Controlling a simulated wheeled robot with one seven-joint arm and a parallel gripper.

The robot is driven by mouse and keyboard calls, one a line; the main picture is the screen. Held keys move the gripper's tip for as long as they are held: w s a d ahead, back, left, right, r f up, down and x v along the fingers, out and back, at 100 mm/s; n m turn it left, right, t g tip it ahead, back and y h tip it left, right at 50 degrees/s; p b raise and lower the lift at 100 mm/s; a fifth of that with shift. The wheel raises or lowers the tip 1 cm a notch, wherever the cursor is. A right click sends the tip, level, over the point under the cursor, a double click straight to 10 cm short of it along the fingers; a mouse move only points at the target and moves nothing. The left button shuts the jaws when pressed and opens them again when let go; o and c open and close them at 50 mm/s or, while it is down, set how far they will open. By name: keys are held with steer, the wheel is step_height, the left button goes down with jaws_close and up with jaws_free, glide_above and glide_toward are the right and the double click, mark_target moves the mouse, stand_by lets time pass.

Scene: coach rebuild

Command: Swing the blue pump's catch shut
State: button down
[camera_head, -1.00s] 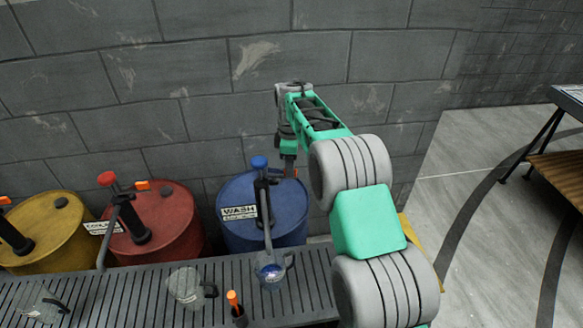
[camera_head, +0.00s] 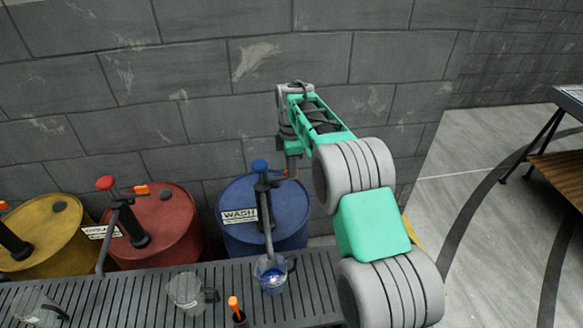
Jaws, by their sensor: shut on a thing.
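The blue pump has a blue knob (camera_head: 260,165) and a dark body on the blue drum (camera_head: 285,212) labelled WASH. Its grey spout (camera_head: 268,238) reaches down to a clear jug (camera_head: 272,276) with blue liquid in it. The pump's catch (camera_head: 278,174) is a thin orange-red piece beside the pump head, on its right. My gripper (camera_head: 291,173) points down at the catch's outer end and is shut on it. The fingertips are small and partly hidden by my arm, and I cannot tell whether the catch is fully against the pump.
A red drum (camera_head: 170,228) and a yellow drum (camera_head: 45,240), each with a pump and orange catch, stand at the left. A slatted bench (camera_head: 130,300) in front holds more jugs (camera_head: 186,291) and an orange-topped item (camera_head: 234,305). A block wall stands close behind.

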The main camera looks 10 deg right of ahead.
steer(key=c, duration=1.5)
jaws_free()
step_height(320, 180, up, 8)
steer(key=shift+f+b, duration=0.1)
steer(key=shift+b, duration=0.55)
steer(key=s+d+r+m+t, duration=0.1)
steer(key=s+d+r+m, duration=0.1)
steer(key=s+r+m, duration=0.4)
steer(key=s+d+r+m+t, duration=0.1)
steer(key=s+d+r+m, duration=0.15)
steer(key=s, duration=0.55)
steer(key=s+d+f+m, duration=0.1)
steer(key=s+f+m, duration=0.1)
steer(key=s, duration=0.3)
steer(key=s+d+f+m+t, duration=0.1)
steer(key=s+f+m, duration=0.2)
steer(key=s+m, duration=0.2)
steer(key=s+d+f+m+t, duration=0.1)
steer(key=s+f+m, duration=0.1)
steer(key=s, duration=0.5)
steer(key=shift+d+f+m, duration=0.15)
steer(key=shift+f+m, duration=0.05)
steer(key=shift+m, duration=0.45)
